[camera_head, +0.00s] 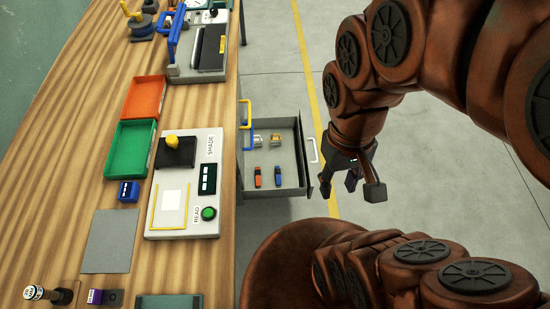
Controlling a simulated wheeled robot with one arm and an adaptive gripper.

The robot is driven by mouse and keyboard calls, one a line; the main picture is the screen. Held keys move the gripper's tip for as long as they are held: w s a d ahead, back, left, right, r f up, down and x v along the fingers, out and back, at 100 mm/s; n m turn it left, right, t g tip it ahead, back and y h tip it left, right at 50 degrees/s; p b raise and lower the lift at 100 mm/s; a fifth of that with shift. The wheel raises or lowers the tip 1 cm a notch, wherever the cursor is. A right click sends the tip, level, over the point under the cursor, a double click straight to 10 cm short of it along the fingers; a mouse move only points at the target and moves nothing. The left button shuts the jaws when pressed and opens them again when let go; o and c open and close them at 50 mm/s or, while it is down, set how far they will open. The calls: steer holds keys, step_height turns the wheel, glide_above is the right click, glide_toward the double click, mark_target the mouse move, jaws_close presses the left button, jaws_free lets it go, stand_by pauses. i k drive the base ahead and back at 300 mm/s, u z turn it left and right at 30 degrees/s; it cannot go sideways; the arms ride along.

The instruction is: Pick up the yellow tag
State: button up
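An open grey drawer (293,160) sticks out from the table's right side. Small tags lie in it: an orange one (257,177) and a blue one (278,176) near the front, and two small pieces farther back. The right back piece (275,139) looks yellowish, the left back piece (257,139) greyish. Both are too small to tell whether either is the yellow tag. My gripper (350,187) hangs to the right of the drawer, past its white handle (313,150). Its fingers are spread, and I see nothing held between them.
On the wooden table (60,190) are an orange tray (144,97), a green tray (128,149), a white shade reader panel (187,190) and a grey mat (110,241). A yellow handle (245,114) and a blue handle (248,139) stand by the drawer. The floor beyond is clear.

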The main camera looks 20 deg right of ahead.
mark_target(274, 142)
steer(key=u, duration=2.45)
steer(key=k, duration=1.45)
steer(key=z, duration=1.8)
